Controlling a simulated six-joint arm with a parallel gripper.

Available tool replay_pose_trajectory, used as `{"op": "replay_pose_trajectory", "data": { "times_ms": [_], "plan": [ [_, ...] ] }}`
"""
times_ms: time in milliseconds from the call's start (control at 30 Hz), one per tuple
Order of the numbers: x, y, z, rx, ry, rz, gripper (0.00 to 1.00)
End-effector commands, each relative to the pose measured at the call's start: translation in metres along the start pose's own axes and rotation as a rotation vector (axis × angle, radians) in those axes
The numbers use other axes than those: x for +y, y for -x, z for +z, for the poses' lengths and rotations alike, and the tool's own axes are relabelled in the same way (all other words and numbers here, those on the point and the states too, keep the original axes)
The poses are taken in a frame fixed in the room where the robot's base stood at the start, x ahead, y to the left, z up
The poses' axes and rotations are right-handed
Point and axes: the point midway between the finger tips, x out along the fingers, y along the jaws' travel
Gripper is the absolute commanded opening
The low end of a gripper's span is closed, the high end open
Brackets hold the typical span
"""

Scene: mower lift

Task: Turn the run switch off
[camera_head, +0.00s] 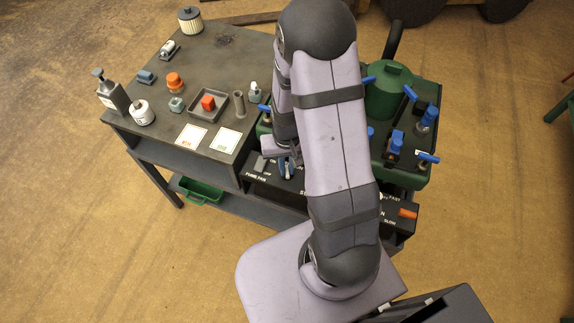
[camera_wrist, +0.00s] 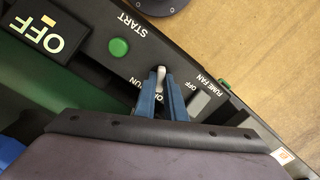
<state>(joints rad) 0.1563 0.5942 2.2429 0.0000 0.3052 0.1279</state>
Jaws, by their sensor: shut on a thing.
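The run switch is a pale metal toggle lever (camera_wrist: 160,74) on a black control panel (camera_wrist: 115,62). Its tip shows between the two blue fingertips of my gripper (camera_wrist: 164,82) in the wrist view. My gripper is shut on the lever. The run label beside it is partly covered by the fingers, and the base of the lever is hidden. I cannot tell which position the lever is in.
A grey fume fan rocker (camera_wrist: 200,101) sits close beside my fingers. A green start button (camera_wrist: 118,47) is on the other side. A box marked OFF (camera_wrist: 50,32) lies beyond it. A workbench (camera_head: 235,60) with small parts stands behind; a green mower part (camera_head: 388,95) is right.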

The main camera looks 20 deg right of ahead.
Motion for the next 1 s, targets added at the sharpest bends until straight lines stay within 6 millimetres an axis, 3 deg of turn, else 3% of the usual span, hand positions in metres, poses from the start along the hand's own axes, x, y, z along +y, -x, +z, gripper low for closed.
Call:
{"op": "replay_pose_trajectory", "data": {
  "times_ms": [567, 600, 667, 1000],
  "plan": [
    [-0.0002, 0.0008, -0.0012, 0.003, 0.042, 0.0, 0.0],
    [-0.0002, 0.0008, -0.0013, 0.003, 0.042, 0.0, 0.17],
    [-0.0002, 0.0008, -0.0012, 0.003, 0.041, 0.0, 0.29],
    [-0.0001, 0.0014, -0.0006, 0.002, 0.038, 0.0, 0.29]
  ]
}}
